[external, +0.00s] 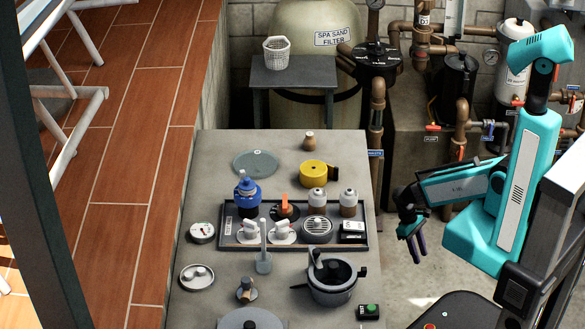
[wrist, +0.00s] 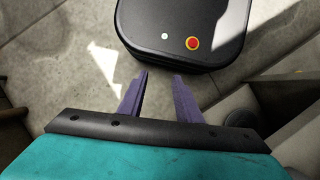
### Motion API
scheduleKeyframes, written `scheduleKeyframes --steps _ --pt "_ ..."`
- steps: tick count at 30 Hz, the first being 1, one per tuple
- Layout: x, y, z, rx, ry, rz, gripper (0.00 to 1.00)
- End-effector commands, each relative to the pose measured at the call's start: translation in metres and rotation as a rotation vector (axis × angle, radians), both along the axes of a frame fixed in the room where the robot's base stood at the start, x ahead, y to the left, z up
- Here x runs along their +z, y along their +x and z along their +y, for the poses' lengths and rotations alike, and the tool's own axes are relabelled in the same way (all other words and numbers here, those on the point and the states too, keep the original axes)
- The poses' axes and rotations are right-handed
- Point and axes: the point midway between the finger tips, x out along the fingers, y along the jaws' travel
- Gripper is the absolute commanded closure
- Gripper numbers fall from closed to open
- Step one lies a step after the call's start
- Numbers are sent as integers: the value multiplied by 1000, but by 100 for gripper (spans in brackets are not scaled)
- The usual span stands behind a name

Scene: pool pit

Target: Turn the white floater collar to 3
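My gripper (external: 413,238) hangs at the right of the concrete counter, apart from everything on it. In the wrist view my gripper (wrist: 160,78) has its two purple fingers spread with nothing between them. I cannot tell for sure which thing is the white floater. Small white fittings (external: 283,231) sit at the front middle of a dark tray (external: 229,243). Two pale-topped jars (external: 317,200) (external: 348,202) stand at its back right. A blue floater-like dispenser (external: 247,190) stands at its back left. Collar numbers are too small to read.
On the counter (external: 190,290) are a yellow roll (external: 313,173), a grey pot (external: 333,282), a grey disc (external: 256,164), a gauge (external: 202,232) and a green-button box (external: 369,311). Pipes (external: 461,120) stand behind my arm. Floor between counter and arm is clear.

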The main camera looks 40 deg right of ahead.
Motion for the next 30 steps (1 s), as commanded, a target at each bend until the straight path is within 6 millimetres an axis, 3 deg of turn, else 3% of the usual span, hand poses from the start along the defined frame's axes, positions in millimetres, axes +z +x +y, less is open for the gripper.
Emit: scheduleKeyframes --steps 1,3,14,21,30 --pt "1 20 -8 16 -9 -17 69" --pt "7 41 -20 40 -21 -34 69" --pt "52 144 -85 152 -99 -110 69" --pt "94 205 -131 221 -160 -147 69" --pt "154 271 -162 332 -211 -180 69"
